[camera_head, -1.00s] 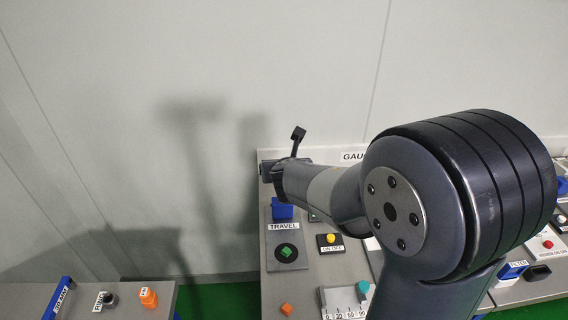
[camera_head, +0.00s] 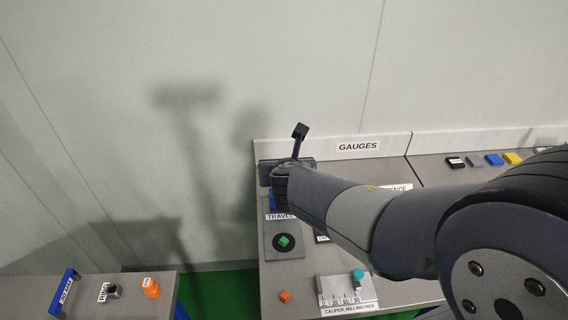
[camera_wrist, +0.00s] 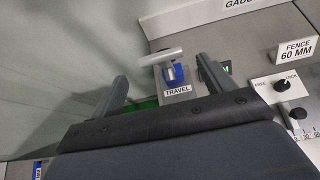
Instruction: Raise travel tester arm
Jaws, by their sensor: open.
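The travel tester shows in the wrist view as a blue block (camera_wrist: 174,74) with a light grey cylindrical bar (camera_wrist: 160,58) at its top, above a TRAVEL label (camera_wrist: 178,91). My gripper (camera_wrist: 161,69) is open, with one finger left and one right of the bar in the picture. The bar is not gripped; I cannot tell how deep it sits between the fingers. In the head view the TRAVEL label (camera_head: 280,217) shows, but my arm hides most of the blue block and the bar.
A green piece on a dark disc (camera_head: 284,242) lies in front of the tester. A caliper (camera_head: 346,292) and orange block (camera_head: 285,296) are nearer. A FREE/LOCK knob (camera_wrist: 281,84) is at right in the wrist view. A wall stands behind; a separate bench (camera_head: 140,305) is left.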

